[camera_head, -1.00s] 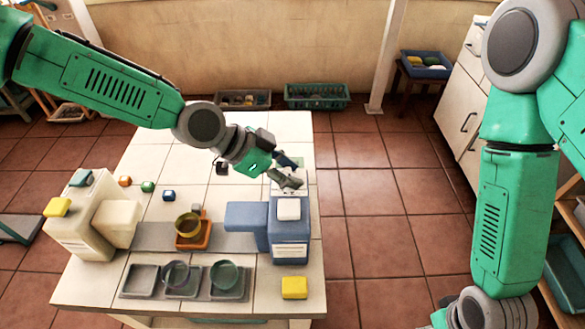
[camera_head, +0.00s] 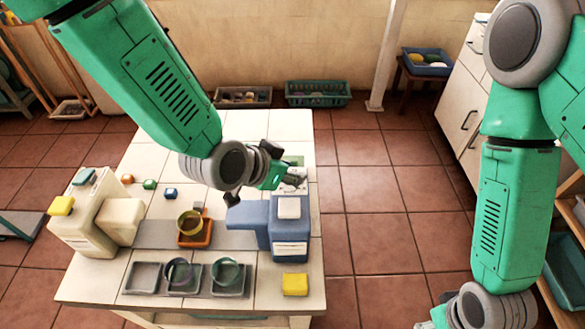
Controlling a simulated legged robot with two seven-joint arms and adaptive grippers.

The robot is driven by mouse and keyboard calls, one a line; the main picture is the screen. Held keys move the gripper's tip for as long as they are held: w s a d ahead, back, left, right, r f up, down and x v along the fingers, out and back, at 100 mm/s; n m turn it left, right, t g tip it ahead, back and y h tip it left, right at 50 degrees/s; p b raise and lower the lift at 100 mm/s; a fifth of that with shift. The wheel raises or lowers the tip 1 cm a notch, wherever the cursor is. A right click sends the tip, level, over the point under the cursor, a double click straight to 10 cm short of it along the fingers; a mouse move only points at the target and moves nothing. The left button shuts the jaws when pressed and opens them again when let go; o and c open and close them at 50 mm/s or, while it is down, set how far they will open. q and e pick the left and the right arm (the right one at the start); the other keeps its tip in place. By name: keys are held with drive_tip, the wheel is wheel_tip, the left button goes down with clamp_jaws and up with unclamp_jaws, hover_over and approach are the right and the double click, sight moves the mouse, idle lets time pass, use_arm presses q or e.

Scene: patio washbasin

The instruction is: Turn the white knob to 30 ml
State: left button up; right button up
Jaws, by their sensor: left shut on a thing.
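My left gripper (camera_head: 292,181) is at the right rear of the table, just behind the blue dispenser (camera_head: 290,243). Its fingers point right and down and are shut on a small pale thing, which I take to be the white knob; the fingers hide nearly all of it. A pale panel with a green part (camera_head: 294,161) shows just behind the fingers. Scale marks around the knob are too small to read. Only a bit of my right gripper (camera_head: 434,319) shows at the bottom edge; its fingertips are cut off.
A cream dispenser (camera_head: 85,226) stands at the left. An orange tray (camera_head: 208,240) holds an amber cup (camera_head: 190,222) between the dispensers. Grey trays (camera_head: 143,278) with two glass cups lie in front. A yellow block (camera_head: 295,284) is at the front right. The rear tabletop is clear.

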use_arm(q)
drive_tip(key=shift+w+a, duration=0.1)
idle(0.3)
drive_tip(key=o, duration=1.1)
drive_tip(key=shift+o, duration=0.2)
drive_tip(key=shift+a, duration=0.1)
drive_tip(key=v, duration=1.2)
